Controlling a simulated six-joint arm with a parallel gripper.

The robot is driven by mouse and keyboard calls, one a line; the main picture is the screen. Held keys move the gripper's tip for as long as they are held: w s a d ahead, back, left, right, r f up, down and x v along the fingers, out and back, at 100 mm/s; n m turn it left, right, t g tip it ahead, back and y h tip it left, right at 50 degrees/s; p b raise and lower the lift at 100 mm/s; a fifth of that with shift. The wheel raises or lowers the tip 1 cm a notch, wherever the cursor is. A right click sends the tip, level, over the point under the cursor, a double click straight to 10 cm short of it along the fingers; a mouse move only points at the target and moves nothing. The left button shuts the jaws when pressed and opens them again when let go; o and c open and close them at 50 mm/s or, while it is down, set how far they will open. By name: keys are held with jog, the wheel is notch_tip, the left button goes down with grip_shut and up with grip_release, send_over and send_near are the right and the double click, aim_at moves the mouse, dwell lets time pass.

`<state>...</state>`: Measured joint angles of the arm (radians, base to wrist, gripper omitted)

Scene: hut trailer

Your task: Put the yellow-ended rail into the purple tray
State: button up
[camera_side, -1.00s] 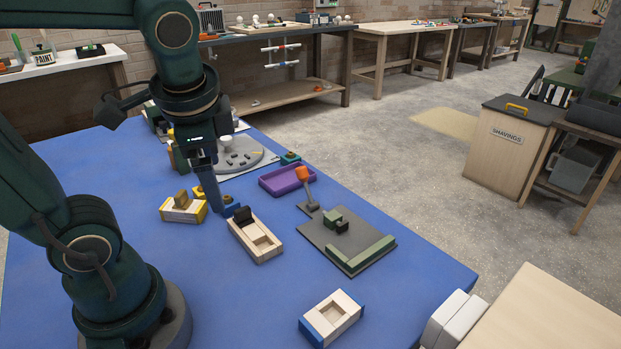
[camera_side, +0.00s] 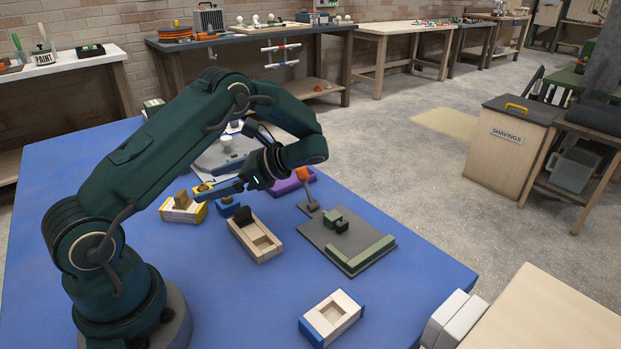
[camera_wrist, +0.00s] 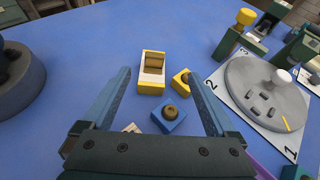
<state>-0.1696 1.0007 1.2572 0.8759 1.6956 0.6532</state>
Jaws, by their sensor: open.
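The yellow-ended rail (camera_side: 182,211) is a pale block with yellow ends and a brown piece standing in it. It lies on the blue table, left of the middle in the side view. In the wrist view the rail (camera_wrist: 151,82) appears ahead, between the finger lines. My gripper (camera_side: 200,191) is open and empty, its fingers pointing left at the rail from the right. I cannot tell its exact gap to the rail. The purple tray (camera_side: 288,186) is behind my wrist, mostly hidden; only a purple edge (camera_wrist: 263,171) shows at the wrist view's bottom.
A blue block with a round knob (camera_wrist: 169,116) and a small yellow block (camera_wrist: 181,80) sit close to the rail. A grey round plate (camera_wrist: 265,92) is to the right. A pale block with a dark piece (camera_side: 256,241) and a grey board (camera_side: 325,240) stand nearer.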

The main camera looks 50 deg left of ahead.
aim_at(169, 204)
jog(key=shift+s+a+f+g, duration=0.15)
jog(key=shift+s+f+g, duration=0.15)
jog(key=shift+s+f, duration=0.45)
jog(key=x, duration=1.1)
jog(key=shift+s+a+f, duration=0.1)
jog(key=shift+a+f, duration=0.05)
jog(key=shift+f, duration=0.25)
grip_shut()
jog(key=shift+r, duration=0.1)
